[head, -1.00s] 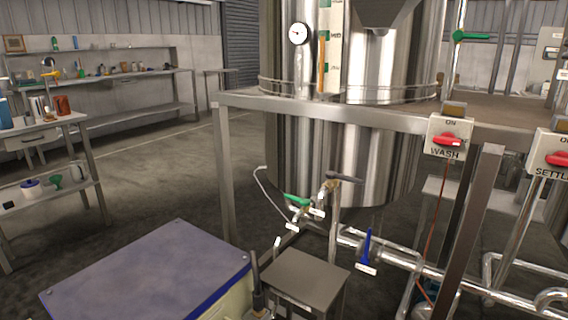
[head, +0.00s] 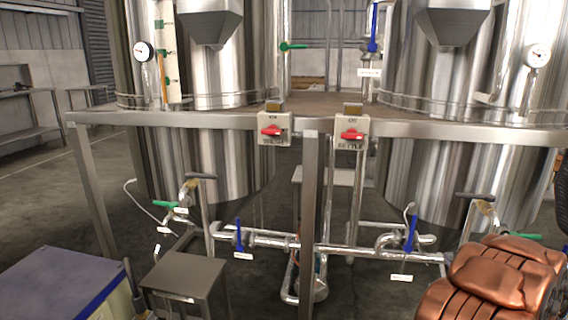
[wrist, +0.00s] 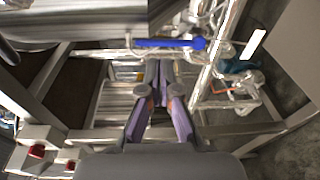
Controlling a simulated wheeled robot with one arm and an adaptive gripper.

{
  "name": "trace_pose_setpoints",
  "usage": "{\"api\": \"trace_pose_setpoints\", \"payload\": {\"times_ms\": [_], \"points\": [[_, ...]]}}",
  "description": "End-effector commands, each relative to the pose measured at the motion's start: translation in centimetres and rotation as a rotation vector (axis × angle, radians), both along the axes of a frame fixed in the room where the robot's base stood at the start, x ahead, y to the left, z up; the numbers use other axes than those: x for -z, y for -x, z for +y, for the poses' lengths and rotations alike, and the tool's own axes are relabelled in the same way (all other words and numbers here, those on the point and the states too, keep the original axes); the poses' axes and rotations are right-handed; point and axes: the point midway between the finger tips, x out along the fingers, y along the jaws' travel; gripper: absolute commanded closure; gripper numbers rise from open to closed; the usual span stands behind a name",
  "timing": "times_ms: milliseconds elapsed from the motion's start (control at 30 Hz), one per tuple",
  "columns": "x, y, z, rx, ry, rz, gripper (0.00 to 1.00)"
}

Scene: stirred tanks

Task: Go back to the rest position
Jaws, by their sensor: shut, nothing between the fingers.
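My gripper (wrist: 160,72) shows in the wrist view, its two purple-grey fingers together with nothing between them. It hangs over the steel frame and pipework, with a blue valve handle (wrist: 170,43) beyond the fingertips. I cannot tell whether the fingers touch anything. That view shows two stirred steel tanks, the left tank (head: 230,155) and the right tank (head: 430,170), behind a steel frame.
The steel frame (head: 215,119) carries the WASH switch box (head: 275,128) and the KETTLE switch box (head: 352,132). Pipes with blue valve handles (head: 410,234) run low in front. A blue-topped box (head: 60,285) and a small steel stand (head: 185,272) are front left. Floor is clear at far left.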

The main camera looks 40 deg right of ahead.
Motion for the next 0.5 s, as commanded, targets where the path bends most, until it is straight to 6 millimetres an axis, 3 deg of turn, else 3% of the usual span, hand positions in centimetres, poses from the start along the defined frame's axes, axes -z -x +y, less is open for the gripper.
{"api": "trace_pose_setpoints", "payload": {"times_ms": [367,500], "points": [[-3.6,-5.2,-0.1,0.025,-0.111,0.042,1.0],[-6.0,-8.4,0.4,0.051,-0.183,0.062,1.0]]}}
